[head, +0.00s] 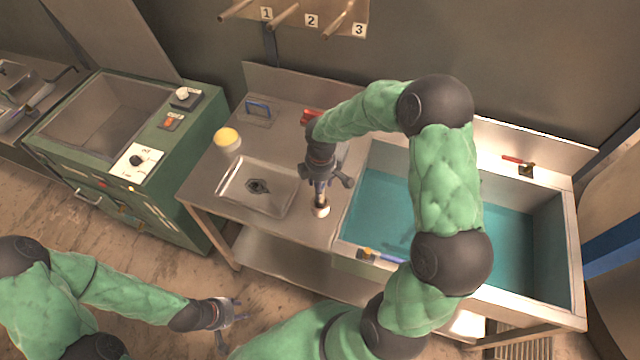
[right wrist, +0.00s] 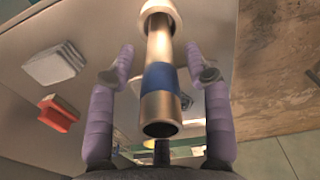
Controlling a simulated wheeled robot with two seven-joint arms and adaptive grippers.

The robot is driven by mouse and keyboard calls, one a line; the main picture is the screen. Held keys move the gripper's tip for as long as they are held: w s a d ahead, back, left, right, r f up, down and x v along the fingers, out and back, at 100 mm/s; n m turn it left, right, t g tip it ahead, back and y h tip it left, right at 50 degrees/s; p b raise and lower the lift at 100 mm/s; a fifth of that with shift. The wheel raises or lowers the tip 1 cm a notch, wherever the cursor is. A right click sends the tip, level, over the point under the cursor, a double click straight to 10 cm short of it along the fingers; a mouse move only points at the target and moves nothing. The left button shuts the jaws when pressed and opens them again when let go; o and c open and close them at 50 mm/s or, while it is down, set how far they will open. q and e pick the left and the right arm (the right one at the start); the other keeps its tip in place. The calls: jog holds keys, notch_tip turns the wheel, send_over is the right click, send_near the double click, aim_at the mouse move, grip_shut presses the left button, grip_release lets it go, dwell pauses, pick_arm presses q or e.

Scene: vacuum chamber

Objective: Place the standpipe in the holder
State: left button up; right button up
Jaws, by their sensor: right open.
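The standpipe (right wrist: 160,78) is a metal tube with a blue band. In the right wrist view it runs between the fingers of my right gripper (right wrist: 160,62), which is open, with a finger on each side and apart from the tube. In the head view my right gripper (head: 324,184) points down over the steel bench, with the pipe's lower part (head: 320,199) below it. A pale collar (head: 320,210) is at the pipe's far end on the bench; I cannot tell whether it is the holder. My left gripper (head: 236,318) is open and empty, low at the left.
A water-filled tank (head: 515,235) is right of the pipe. Numbered pegs (head: 284,16) stick out from the wall. A green machine (head: 175,150) stands at left.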

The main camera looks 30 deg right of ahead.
notch_tip(320, 180, up, 12)
jog(key=shift+r, duration=0.1)
dwell(0.4)
dwell(0.4)
